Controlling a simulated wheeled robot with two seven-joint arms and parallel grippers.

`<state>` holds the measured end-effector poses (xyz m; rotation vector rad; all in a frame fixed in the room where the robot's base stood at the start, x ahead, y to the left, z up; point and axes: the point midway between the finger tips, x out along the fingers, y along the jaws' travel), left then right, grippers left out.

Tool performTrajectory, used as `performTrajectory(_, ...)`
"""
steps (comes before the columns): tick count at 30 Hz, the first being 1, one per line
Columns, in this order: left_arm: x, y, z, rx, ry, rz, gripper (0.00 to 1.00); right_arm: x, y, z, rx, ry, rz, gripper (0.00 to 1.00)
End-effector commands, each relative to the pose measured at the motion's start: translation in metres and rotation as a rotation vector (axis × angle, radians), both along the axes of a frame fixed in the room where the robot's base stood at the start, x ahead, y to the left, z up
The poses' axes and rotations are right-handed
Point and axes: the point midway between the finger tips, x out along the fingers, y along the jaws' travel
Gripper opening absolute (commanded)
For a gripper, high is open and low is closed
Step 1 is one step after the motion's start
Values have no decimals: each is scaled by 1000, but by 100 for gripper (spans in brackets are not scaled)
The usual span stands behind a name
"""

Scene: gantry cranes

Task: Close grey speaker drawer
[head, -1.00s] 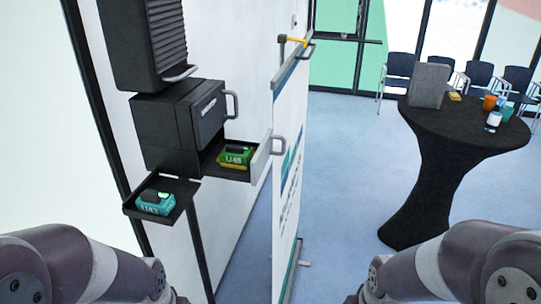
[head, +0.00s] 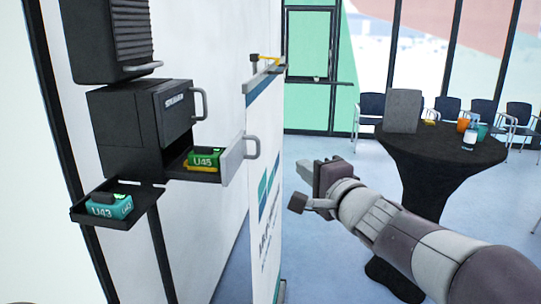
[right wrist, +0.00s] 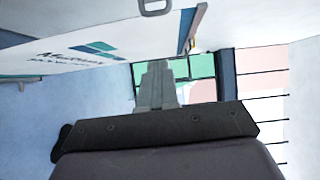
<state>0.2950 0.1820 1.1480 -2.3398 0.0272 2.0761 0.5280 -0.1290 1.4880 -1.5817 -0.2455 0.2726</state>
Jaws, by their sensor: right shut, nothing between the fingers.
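The black cabinet marked SPEAKER (head: 125,130) hangs on the white wall at the left of the head view. Its lower drawer, with a light grey front (head: 234,163), is pulled out. A green U45 item (head: 204,158) and something yellow lie in it. The grey drawer handle (head: 252,146) faces right. My right gripper (head: 312,170) is shut and empty, to the right of the handle and apart from it. It also shows in the right wrist view (right wrist: 157,80), with a grey handle (right wrist: 155,7) at the top edge. My left gripper is out of view.
A black open tray (head: 108,216) with a teal U43 item (head: 108,207) sticks out lower left. A roll-up banner (head: 265,190) stands right behind the drawer. A round black table (head: 440,150) and chairs stand at the back right.

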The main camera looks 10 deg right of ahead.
Motion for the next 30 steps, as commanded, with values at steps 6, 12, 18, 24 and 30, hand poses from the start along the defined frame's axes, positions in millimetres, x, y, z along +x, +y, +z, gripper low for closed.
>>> performTrajectory(6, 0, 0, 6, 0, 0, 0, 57, 45, 15, -1, -1, 3, 0, 0)
performTrajectory(12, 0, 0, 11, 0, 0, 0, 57, 81, 33, -3, -1, 2, 1, 0)
performTrajectory(18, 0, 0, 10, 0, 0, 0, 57, 92, 56, -4, -2, 2, 0, 0)
performTrajectory(24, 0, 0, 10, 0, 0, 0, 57, 95, 62, -5, -2, 2, -2, 0)
performTrajectory(30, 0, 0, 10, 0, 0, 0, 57, 95, 62, -5, -2, 2, -2, 0)
